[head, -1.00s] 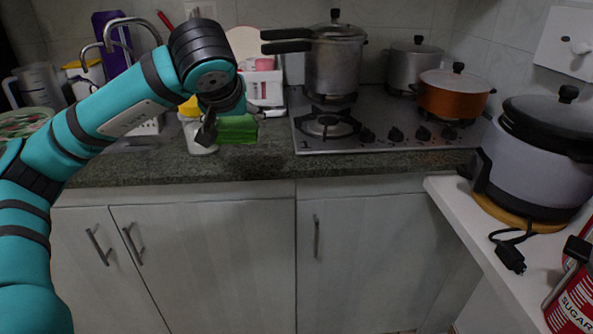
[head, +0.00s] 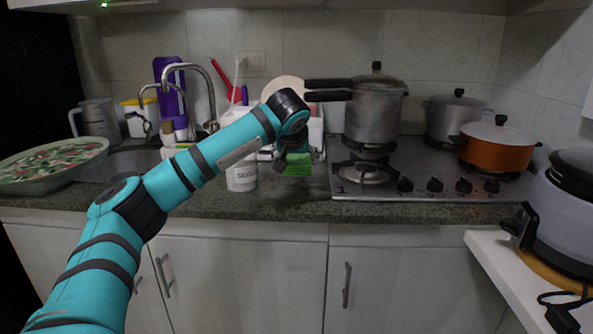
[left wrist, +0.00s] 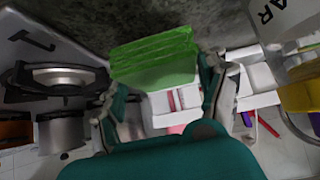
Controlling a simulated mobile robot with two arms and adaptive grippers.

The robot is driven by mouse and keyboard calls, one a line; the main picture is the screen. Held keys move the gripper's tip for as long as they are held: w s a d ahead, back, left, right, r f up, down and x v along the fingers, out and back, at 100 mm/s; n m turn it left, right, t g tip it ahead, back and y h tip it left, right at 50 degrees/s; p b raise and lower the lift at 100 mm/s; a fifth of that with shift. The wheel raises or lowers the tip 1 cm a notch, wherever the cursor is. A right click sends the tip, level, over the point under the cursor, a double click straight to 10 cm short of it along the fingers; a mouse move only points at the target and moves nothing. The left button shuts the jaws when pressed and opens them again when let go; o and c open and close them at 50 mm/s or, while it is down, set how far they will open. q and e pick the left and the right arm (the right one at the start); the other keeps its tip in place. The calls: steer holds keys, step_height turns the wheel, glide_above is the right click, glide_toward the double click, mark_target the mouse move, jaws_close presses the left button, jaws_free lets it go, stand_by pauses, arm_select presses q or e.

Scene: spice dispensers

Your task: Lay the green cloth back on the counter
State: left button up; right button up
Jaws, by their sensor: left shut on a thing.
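The green cloth (head: 296,164) is a folded, layered bundle in my left gripper (head: 293,157), over the counter (head: 215,204) between the white sugar container and the stove. In the left wrist view the cloth (left wrist: 153,58) sits between the two fingers of the left gripper (left wrist: 162,70), which is shut on it. From these views I cannot tell whether the cloth touches the counter. My right gripper is not in view.
The white sugar container (head: 242,178) stands just left of the cloth. The stove (head: 385,186), with a pressure cooker (head: 376,108), is close on its right. A white rack (head: 315,133) is behind. The dark counter strip in front is bare.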

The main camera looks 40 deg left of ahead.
mark_target(297, 170)
arm_select(q)
steer(key=shift+w+a, duration=0.15)
steer(key=shift+w, duration=0.25)
step_height(297, 170, down, 3)
steer(key=shift+s+b, duration=0.1)
steer(key=shift+b, duration=0.35)
steer(key=shift+f, duration=0.3)
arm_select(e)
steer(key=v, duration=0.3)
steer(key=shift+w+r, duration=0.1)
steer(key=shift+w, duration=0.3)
arm_select(q)
steer(key=o, duration=1.1)
steer(key=shift+f, duration=0.1)
